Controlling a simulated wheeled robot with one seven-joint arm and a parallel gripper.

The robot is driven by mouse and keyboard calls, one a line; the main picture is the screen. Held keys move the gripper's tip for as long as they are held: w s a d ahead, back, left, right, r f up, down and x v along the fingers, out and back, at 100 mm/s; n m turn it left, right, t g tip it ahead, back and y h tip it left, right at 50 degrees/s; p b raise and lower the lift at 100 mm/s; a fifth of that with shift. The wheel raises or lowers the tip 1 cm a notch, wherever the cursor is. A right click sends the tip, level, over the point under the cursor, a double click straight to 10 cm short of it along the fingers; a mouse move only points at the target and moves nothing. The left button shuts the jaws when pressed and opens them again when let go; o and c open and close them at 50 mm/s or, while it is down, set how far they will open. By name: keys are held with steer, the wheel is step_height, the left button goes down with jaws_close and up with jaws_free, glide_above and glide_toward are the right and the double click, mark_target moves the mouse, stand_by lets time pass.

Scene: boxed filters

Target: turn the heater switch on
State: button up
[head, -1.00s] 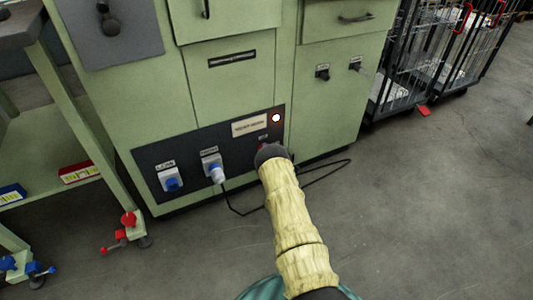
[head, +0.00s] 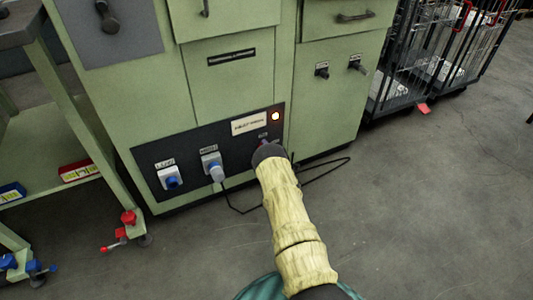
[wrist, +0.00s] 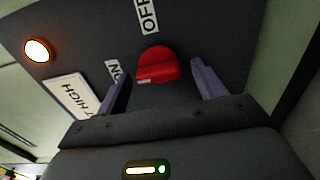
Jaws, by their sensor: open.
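The heater switch is a red knob (wrist: 157,66) on a dark panel (head: 150,155), low on the green cabinet. In the wrist view an OFF label (wrist: 149,15) sits above the knob and an ON label (wrist: 115,70) to its left. A small pale mark shows at the knob's lower left edge. My gripper (wrist: 161,72) is open, with one purple finger on each side of the knob; I cannot tell whether they touch it. In the head view my gripper (head: 265,147) is at the panel's right part and hides the knob. A round lamp (wrist: 38,50) glows on the panel.
A blue socket (head: 171,181) and a plugged socket (head: 213,170) are left of my gripper. A black cable (head: 240,211) lies on the floor. A green workbench with a shelf (head: 50,150) stands left, wire carts (head: 420,70) at the right.

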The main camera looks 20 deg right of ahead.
steer(key=shift+s, duration=0.1)
steer(key=s+p, duration=0.7)
steer(key=s, duration=1)
steer(key=shift+s+d+p, duration=0.15)
steer(key=shift+d+p, duration=0.15)
steer(key=shift+p, duration=0.1)
